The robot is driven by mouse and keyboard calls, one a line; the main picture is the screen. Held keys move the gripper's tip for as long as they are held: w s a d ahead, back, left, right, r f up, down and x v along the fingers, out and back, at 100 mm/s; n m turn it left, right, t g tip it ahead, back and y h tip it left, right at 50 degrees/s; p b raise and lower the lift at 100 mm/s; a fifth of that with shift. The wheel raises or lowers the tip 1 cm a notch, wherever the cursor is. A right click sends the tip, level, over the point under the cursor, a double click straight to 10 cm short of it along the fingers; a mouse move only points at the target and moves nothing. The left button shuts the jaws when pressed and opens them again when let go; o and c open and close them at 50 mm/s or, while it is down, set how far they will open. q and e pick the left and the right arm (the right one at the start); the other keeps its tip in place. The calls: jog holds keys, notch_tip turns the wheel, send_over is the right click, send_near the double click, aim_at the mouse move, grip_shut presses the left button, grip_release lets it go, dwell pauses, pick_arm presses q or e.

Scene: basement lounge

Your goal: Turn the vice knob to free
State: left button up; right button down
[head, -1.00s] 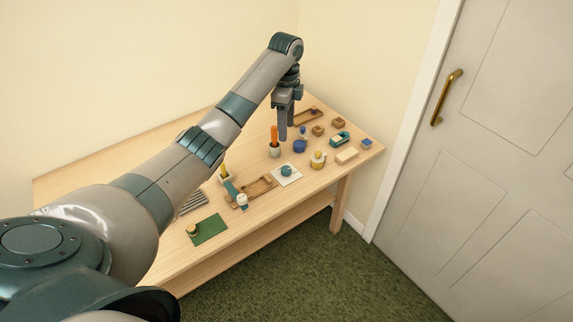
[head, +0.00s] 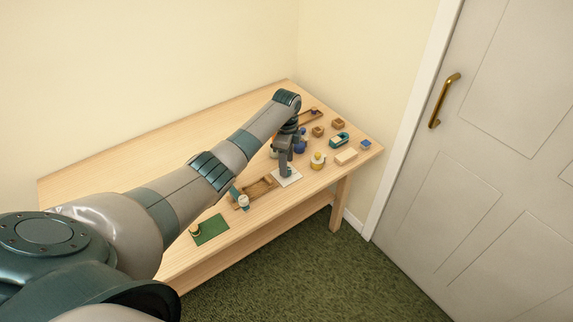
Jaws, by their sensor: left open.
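A white square plate (head: 294,178) lies near the front edge of the wooden table. The small teal round piece on it, which looks like a knob, is now mostly hidden behind my left gripper. I cannot read its setting. My left gripper (head: 284,172) points down over the plate, with its fingertips at the teal piece. It is open; whether the fingers touch the piece cannot be told. My right gripper is not in view.
On the table (head: 120,185) a wooden tray (head: 262,188), a green mat (head: 212,230) and a yellow-topped jar (head: 318,160) stand nearby. A teal-and-white item (head: 339,139), a light wooden block (head: 346,157) and small brown boxes lie to the right. The table's back left is clear.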

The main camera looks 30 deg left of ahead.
pick_arm(q)
jog(key=shift+f, duration=1.2)
jog(key=c, duration=1)
jog(key=shift+c, duration=0.2)
